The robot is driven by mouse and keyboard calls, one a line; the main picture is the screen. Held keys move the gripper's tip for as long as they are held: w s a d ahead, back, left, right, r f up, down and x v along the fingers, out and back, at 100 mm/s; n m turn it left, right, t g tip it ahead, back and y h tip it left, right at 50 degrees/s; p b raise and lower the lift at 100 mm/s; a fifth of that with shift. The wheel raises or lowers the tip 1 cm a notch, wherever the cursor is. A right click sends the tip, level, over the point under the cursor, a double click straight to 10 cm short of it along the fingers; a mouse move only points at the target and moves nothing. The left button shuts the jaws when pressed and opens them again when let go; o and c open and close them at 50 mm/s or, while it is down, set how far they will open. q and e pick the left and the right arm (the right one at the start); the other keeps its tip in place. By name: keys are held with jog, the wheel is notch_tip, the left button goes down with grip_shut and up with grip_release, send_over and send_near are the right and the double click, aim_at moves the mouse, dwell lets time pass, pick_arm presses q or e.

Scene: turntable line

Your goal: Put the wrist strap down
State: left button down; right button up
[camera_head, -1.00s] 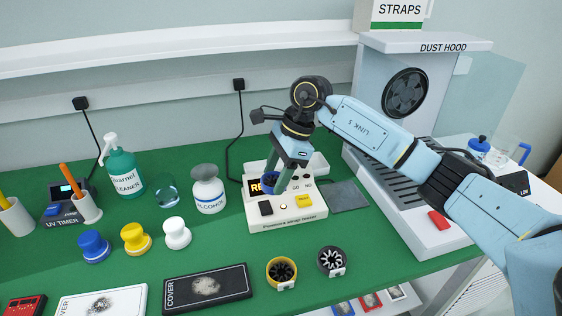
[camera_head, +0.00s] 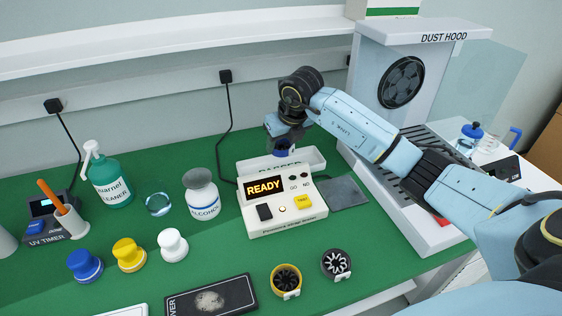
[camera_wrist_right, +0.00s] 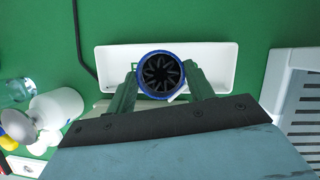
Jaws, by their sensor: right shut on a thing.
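The wrist strap (camera_wrist_right: 160,53) appears as a blue ring with a black slotted centre and a small white tag. My right gripper (camera_wrist_right: 164,78) is shut on it, one finger at each side. In the head view the strap (camera_head: 283,151) is mostly hidden by my right gripper (camera_head: 284,143), at the white tray (camera_head: 312,160) behind the tester. In the wrist view the strap overlaps the middle of that tray (camera_wrist_right: 219,65); I cannot tell whether it touches the tray. The tester (camera_head: 284,221) shows READY. My left gripper is out of view.
A yellow coiled strap (camera_head: 286,280) and a black one (camera_head: 336,264) lie at the table's front. An alcohol bottle (camera_head: 202,195) stands left of the tester, a grey pad (camera_head: 346,192) lies right of it, and the dust hood (camera_head: 408,65) stands at the right.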

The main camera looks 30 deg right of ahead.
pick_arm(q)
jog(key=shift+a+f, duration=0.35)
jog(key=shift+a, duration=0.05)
pick_arm(e)
jog(key=shift+f, duration=3.1)
pick_arm(q)
jog(key=shift+b, duration=0.35)
pick_arm(e)
jog(key=shift+f, duration=0.1)
jog(key=o, duration=1)
jog(key=shift+r, duration=0.3)
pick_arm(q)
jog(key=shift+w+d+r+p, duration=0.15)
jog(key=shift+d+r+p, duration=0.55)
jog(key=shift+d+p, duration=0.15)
pick_arm(e)
jog(key=v, duration=1.1)
jog(key=shift+s+r, duration=0.25)
